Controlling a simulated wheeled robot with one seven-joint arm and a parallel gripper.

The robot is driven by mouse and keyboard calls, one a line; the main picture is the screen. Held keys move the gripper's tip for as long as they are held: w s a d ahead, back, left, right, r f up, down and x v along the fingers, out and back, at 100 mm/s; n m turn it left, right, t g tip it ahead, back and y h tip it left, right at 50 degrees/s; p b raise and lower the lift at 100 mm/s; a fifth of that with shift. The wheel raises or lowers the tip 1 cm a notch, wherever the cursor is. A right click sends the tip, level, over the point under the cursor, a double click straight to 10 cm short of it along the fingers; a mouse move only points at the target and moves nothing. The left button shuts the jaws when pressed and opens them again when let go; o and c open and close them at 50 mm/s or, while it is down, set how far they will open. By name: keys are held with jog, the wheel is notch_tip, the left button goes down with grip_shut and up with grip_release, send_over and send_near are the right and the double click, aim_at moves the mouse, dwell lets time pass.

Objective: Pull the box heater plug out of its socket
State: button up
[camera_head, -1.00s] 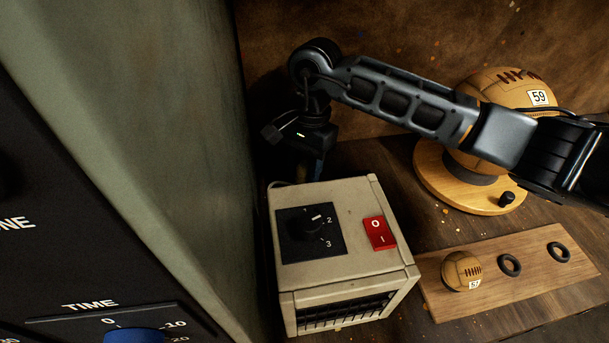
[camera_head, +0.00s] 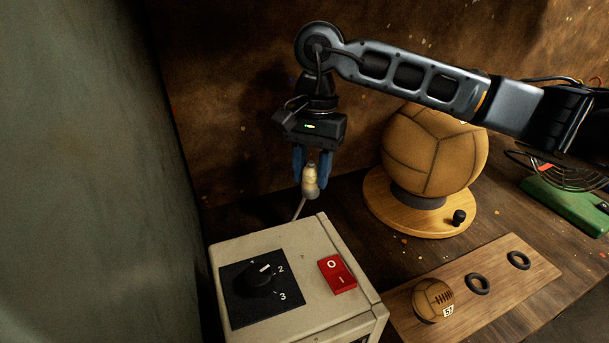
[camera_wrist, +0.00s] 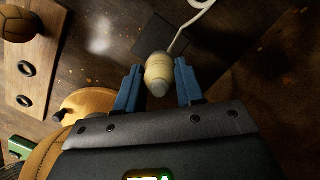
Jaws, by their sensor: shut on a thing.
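The box heater (camera_head: 300,240) is a beige box with a dark dial panel and a red switch, low in the head view. My gripper (camera_head: 312,170) is above the bench behind it, blue fingers pointing down and shut on the cream plug (camera_head: 311,182). In the wrist view, the plug (camera_wrist: 159,68) sits between the fingers (camera_wrist: 158,85). A pale cord runs from the plug down behind the heater. A dark square plate (camera_wrist: 150,38) shows beyond the plug in the wrist view; I cannot tell whether it is the socket. The plug looks raised clear of the bench.
A large leather ball (camera_head: 435,150) stands on a round wooden base (camera_head: 420,215) at right. A wooden board (camera_head: 510,275) holds a small ball (camera_head: 433,300) and two dark rings. A green-based wire item (camera_head: 565,200) is at far right. A greenish wall (camera_head: 80,170) closes the left.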

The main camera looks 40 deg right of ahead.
aim_at(311, 192)
jog(key=shift+f+b, duration=2.5)
jog(key=shift+f, duration=0.05)
